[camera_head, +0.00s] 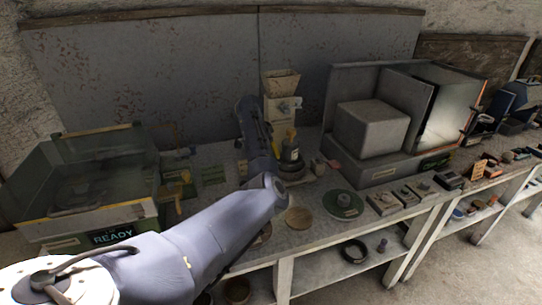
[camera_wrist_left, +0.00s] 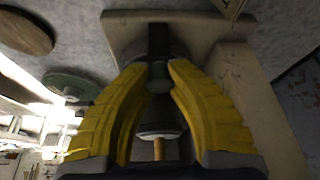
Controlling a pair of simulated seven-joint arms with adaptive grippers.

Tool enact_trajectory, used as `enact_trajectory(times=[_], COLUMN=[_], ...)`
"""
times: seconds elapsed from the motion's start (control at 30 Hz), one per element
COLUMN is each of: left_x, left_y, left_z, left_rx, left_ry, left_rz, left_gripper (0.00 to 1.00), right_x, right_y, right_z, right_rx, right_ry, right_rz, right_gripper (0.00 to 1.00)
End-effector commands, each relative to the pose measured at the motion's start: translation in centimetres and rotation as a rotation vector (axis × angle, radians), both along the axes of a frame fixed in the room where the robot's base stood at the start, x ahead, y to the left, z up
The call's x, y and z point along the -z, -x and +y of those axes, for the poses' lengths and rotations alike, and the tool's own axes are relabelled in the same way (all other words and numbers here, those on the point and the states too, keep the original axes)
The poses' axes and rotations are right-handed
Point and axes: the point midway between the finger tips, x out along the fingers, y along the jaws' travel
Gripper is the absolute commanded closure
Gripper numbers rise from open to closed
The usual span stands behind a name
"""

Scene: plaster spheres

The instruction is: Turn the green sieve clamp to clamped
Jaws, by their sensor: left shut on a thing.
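My left gripper (camera_head: 290,157) points down beside the pale hopper machine (camera_head: 281,108) on the bench. In the left wrist view its yellow fingers (camera_wrist_left: 160,66) are closed in on a small dark green piece (camera_wrist_left: 158,78). A pale green disc (camera_wrist_left: 160,131) on an orange stem shows between the fingers; this looks like the green sieve clamp, but I cannot tell how far it is turned. The machine's beige base (camera_wrist_left: 222,35) lies below the fingertips. In the head view my arm and gripper partly cover the clamp. My right gripper is not in view.
A green machine with a READY display (camera_head: 113,237) stands at the left. A green round piece (camera_head: 343,205) and a brown disc (camera_head: 299,217) lie to the right of my arm. A grey open cabinet (camera_head: 372,170) stands further right. Small items line the bench front.

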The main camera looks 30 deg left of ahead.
Motion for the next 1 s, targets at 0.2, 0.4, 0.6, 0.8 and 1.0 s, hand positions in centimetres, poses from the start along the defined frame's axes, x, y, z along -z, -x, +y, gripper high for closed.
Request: enact_trajectory(times=[0.2,0.4,0.6,0.8,1.0], left_x=[-0.06,-0.15,-0.18,-0.23,-0.26], left_y=[-0.22,-0.28,-0.27,-0.28,-0.27], left_z=[-0.42,-0.39,-0.29,-0.23,-0.14], left_rx=[-0.189,-0.336,-0.440,-0.502,-0.526], left_ry=[0.005,0.005,0.005,0.005,0.004], left_rz=[-0.005,-0.007,-0.007,-0.008,-0.008], left_gripper=[1.00,1.00,1.00,1.00,1.00], right_x=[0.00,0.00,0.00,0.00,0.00], right_y=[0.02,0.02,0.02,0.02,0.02], right_z=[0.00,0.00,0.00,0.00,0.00], right_rx=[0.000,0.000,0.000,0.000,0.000], right_ry=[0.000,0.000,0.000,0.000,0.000], right_rz=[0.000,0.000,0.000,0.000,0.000], right_gripper=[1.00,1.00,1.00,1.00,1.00])
